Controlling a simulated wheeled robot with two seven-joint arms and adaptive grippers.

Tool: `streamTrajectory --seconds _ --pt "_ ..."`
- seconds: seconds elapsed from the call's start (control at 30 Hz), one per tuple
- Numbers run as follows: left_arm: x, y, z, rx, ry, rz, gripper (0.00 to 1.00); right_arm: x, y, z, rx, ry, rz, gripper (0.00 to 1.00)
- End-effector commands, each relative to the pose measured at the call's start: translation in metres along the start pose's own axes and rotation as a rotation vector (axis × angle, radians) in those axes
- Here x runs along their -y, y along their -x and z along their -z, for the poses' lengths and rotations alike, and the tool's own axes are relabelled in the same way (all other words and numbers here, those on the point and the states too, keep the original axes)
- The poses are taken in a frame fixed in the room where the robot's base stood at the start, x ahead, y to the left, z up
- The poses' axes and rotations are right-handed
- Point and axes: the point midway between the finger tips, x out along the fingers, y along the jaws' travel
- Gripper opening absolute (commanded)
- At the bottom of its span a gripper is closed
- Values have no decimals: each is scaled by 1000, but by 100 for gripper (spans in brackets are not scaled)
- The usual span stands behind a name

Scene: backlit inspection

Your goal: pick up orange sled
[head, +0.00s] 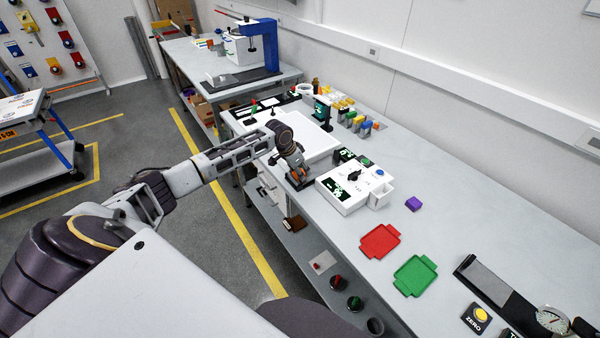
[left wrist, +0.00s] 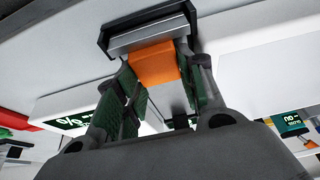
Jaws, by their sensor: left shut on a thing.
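The orange sled (left wrist: 154,64) shows in the left wrist view as an orange block between the two green-padded fingers of my left gripper (left wrist: 150,92). A grey bar and a black base (left wrist: 148,30) lie right beyond it. In the head view my left gripper (head: 297,176) points down at the front edge of the bench, beside the white control box. It is shut on the sled, of which only a little orange shows there. I cannot tell whether the sled is clear of the black base. My right gripper is not in view.
The white control box (head: 344,190) stands close to the right of the gripper, and a white light panel (head: 306,143) behind it. A purple block (head: 413,204), a red tray (head: 380,242) and a green tray (head: 415,276) lie further right.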

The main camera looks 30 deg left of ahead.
Motion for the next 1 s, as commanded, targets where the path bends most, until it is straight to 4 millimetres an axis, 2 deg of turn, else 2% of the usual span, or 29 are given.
streamTrajectory --seconds 0.17,0.7,1.0 --pt "0 14 7 -3 0 1 15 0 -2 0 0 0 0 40" --pt "0 80 34 -3 0 0 15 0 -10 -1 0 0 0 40" --pt "0 89 37 -1 0 0 15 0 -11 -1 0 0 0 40"
